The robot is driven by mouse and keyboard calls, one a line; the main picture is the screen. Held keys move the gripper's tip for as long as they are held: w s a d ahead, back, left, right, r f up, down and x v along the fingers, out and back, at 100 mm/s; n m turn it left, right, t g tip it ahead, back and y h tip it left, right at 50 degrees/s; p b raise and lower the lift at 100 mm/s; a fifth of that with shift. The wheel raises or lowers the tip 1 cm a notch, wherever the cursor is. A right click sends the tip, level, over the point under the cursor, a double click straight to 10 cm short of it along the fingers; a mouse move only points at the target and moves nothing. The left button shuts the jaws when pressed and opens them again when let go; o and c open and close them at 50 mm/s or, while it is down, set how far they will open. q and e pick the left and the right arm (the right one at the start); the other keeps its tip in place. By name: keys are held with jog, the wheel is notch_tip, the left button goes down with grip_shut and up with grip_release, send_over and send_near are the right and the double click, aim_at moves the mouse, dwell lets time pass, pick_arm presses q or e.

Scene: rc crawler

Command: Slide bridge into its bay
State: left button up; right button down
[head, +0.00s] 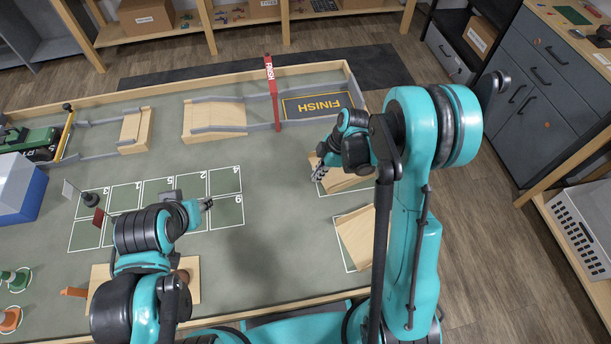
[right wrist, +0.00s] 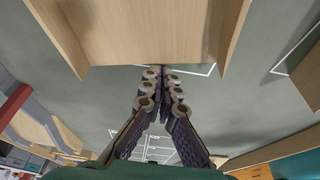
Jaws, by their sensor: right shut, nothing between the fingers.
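A pale wooden piece (head: 345,184), which may be the bridge, lies in a white-outlined patch on the right of the green board. It is partly hidden by my right arm. In the right wrist view a wooden piece with side walls (right wrist: 150,30) fills the top. My right gripper (head: 318,173) is at the left edge of the wooden piece; its fingers (right wrist: 162,82) are shut and empty, tips close to the piece's near edge. Contact is unclear. A gap lies between two wooden track sections (head: 134,131) (head: 212,120). My left gripper (head: 207,203) is over the numbered squares, its jaws too small to judge.
A second wooden piece (head: 356,240) lies nearer on the right. A red FINISH post (head: 271,85) and FINISH pad (head: 318,104) stand behind. A green crawler (head: 32,143) and a blue-and-white block (head: 18,188) are at the left. The board's centre is clear.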

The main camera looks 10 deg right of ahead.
aim_at(348, 176)
dwell(0.3)
